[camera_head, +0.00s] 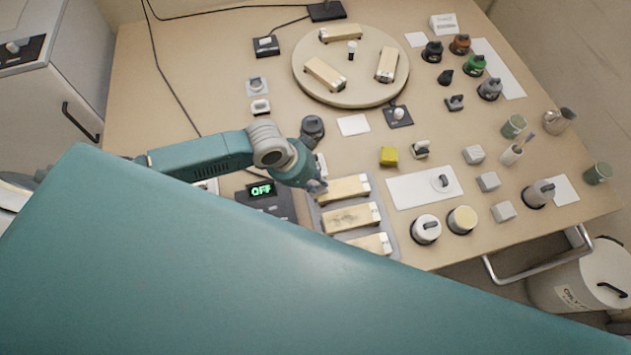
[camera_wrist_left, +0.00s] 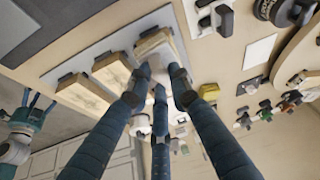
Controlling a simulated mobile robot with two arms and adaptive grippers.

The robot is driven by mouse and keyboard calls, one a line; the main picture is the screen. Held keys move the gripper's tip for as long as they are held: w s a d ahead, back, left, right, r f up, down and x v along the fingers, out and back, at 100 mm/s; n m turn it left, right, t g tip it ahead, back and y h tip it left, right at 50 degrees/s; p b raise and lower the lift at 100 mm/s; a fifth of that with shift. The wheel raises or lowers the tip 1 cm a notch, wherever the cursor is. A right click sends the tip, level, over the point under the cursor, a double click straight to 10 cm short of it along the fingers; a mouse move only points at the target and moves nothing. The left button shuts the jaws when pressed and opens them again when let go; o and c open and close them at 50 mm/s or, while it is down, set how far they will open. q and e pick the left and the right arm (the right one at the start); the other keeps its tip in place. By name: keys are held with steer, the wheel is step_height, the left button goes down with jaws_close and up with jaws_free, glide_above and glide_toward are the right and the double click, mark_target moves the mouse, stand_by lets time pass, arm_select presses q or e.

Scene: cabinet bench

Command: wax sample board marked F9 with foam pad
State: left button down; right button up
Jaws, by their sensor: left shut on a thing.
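Three pale wooden sample boards lie side by side on a grey tray (camera_head: 389,226): the far board (camera_head: 345,189), the middle board (camera_head: 352,218) and the near board (camera_head: 372,244). Their marks are too small to read, so I cannot tell which is F9. My left gripper (camera_head: 318,188) is shut on the left end of the far board, which also shows in the left wrist view (camera_wrist_left: 153,44) at the fingertips. A yellow block (camera_head: 388,156) may be the foam pad; I cannot tell. My right gripper (camera_wrist_left: 36,106) appears in the left wrist view, fingers spread and empty.
A round turntable (camera_head: 350,95) carries three more boards. Several lidded jars stand right, including a grey-white one (camera_head: 426,229) and a cream-topped one (camera_head: 461,219) beside a white mat (camera_head: 405,190). A box with a green "OFF" display (camera_head: 262,190) sits left of the tray.

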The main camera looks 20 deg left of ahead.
arm_select(q)
steer(key=shift+d+r+p, duration=0.3)
steer(key=shift+r+p, duration=0.4)
steer(key=shift+r, duration=0.25)
steer(key=shift+r+p, duration=0.7)
steer(key=shift+p, duration=0.05)
steer(key=shift+a+r, duration=0.15)
steer(key=shift+r, duration=0.45)
steer(key=shift+s+r+p, duration=0.1)
steer(key=shift+r+p, duration=0.25)
steer(key=shift+r, duration=0.2)
arm_select(e)
steer(key=r, duration=0.1)
steer(key=s+r, duration=0.1)
steer(key=r, duration=0.2)
steer(key=shift+s+d+r, duration=0.1)
steer(key=shift+s+d, duration=0.15)
steer(key=shift+d, duration=0.05)
arm_select(q)
steer(key=shift+f, duration=0.1)
